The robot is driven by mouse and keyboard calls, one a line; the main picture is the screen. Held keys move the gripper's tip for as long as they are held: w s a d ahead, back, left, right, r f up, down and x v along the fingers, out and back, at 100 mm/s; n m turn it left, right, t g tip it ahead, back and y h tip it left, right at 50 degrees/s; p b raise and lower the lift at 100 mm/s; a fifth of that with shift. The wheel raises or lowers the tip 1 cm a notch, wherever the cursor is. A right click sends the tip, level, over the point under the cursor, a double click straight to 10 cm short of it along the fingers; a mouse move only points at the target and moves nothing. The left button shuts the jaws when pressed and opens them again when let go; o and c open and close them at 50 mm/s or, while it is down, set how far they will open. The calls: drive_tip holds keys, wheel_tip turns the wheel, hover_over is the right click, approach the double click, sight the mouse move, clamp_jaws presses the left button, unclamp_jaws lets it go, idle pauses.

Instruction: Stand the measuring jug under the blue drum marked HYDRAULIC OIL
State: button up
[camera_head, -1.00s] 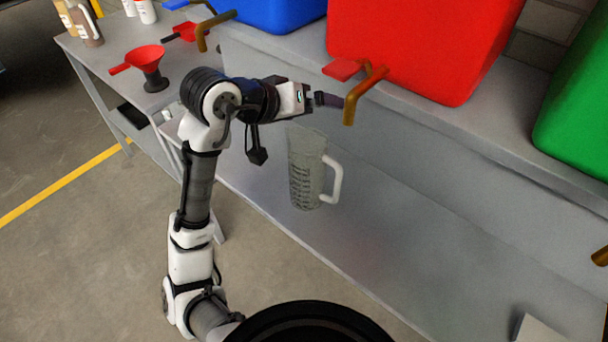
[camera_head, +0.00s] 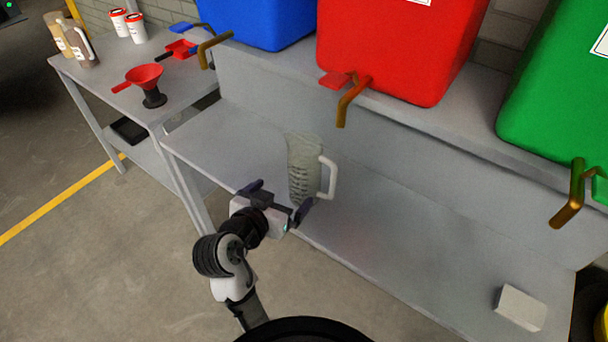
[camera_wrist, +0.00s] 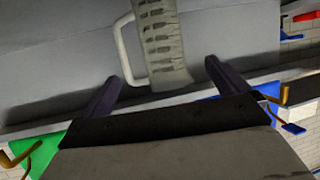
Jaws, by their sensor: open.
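The clear measuring jug (camera_head: 303,172) with a white handle stands upright on the grey bench, below and left of the red drum's tap. My gripper (camera_head: 278,197) is open and empty at the bench's front edge, just in front of the jug. In the wrist view the jug (camera_wrist: 162,45) shows beyond and between the two spread fingers of my gripper (camera_wrist: 160,85), its handle toward the left finger. Whether a finger touches it I cannot tell. The blue drum (camera_head: 258,18) sits on the upper ledge at the back left, with a brass tap (camera_head: 208,48); its marking is out of view.
A red drum (camera_head: 392,50) and a green drum (camera_head: 560,100) stand on the same ledge, with taps overhanging. A red funnel (camera_head: 146,80) stands on the left table. A pale block (camera_head: 521,307) lies at the right. The bench (camera_head: 215,132) below the blue tap is clear.

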sight(299, 180)
drive_tip(key=b+x, duration=0.2)
drive_tip(key=b, duration=0.4)
drive_tip(key=f+b+x, duration=0.1)
drive_tip(key=b+x, duration=0.2)
drive_tip(key=b, duration=0.3)
drive_tip(key=shift+f, duration=0.15)
drive_tip(key=shift+w+d, duration=0.45)
drive_tip(key=shift+w, duration=0.45)
drive_tip(key=p+x, duration=0.2)
drive_tip(key=x, duration=0.3)
drive_tip(key=shift+w, duration=0.3)
drive_tip(key=shift+w+d+f, duration=0.15)
drive_tip(key=shift+w, duration=0.3)
drive_tip(key=c, duration=1.2)
drive_tip(key=shift+o, duration=0.2)
drive_tip(key=shift+s, duration=0.1)
